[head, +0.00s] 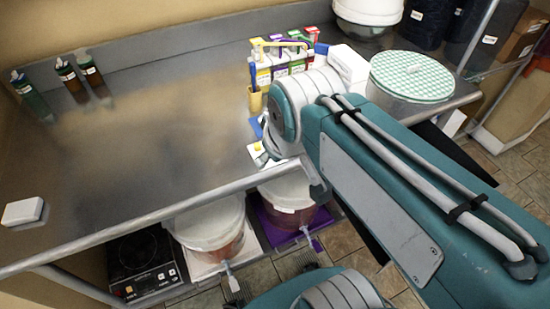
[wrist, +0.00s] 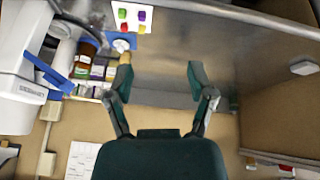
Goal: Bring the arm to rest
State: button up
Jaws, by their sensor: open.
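My gripper (wrist: 160,80) shows in the wrist view with its two dark green fingers spread wide apart. Nothing is between them, and the steel worktop lies beyond. In the head view my teal and grey arm (head: 380,170) reaches from the lower right over the front edge of the worktop. Its jointed end is near the coloured boxes, and I cannot make out the fingers there.
The steel worktop (head: 170,130) is mostly bare at left, with small bottles (head: 82,70) and a white block (head: 22,211). Boxes (head: 283,60) and a checkered-lidded tub (head: 410,75) stand behind my arm. Buckets (head: 208,222) (head: 287,200) and a hot plate (head: 140,262) sit below the edge.

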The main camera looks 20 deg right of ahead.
jog(key=shift+s+a+f+m, duration=0.15)
jog(key=shift+s+f+m, duration=0.25)
jog(key=shift+s+m, duration=0.25)
jog(key=shift+s+a+f+m, duration=0.1)
jog(key=shift+s+f+m, duration=0.3)
jog(key=shift+s, duration=0.35)
jog(key=shift+r, duration=0.1)
